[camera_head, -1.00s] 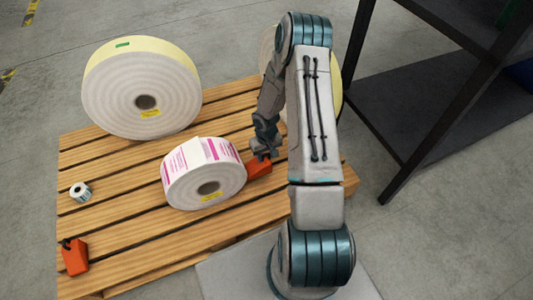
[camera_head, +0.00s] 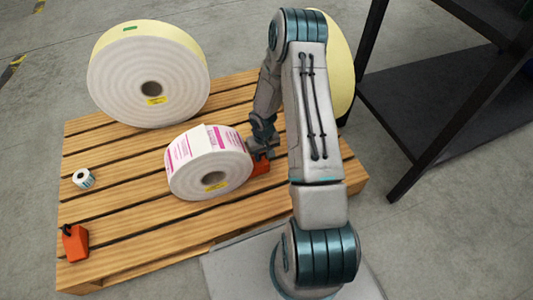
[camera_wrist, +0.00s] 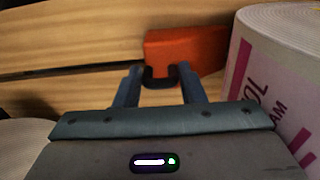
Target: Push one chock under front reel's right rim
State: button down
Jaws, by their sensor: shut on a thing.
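The front reel (camera_head: 208,163), white with pink print, stands on its edge on the wooden pallet (camera_head: 130,184). An orange chock (camera_head: 261,167) lies at its right side, close against the rim; my arm partly hides it in the head view. In the wrist view the chock (camera_wrist: 186,50) sits just left of the reel (camera_wrist: 285,70). My gripper (camera_wrist: 160,76) is shut on the chock's dark handle, in front of the orange body. Whether the chock touches the rim cannot be told. A second orange chock (camera_head: 76,243) rests at the pallet's front left corner.
A big yellow-edged reel (camera_head: 150,75) stands at the back left, another (camera_head: 338,65) behind my arm. A small roll (camera_head: 84,178) lies at the left. A dark metal frame (camera_head: 405,170) stands at the right.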

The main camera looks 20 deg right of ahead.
jog(key=c, duration=0.8)
grip_release()
jog(key=shift+c, duration=0.2)
notch_tip(320, 180, up, 14)
jog(key=p, duration=0.6)
jog(key=shift+f, duration=0.1)
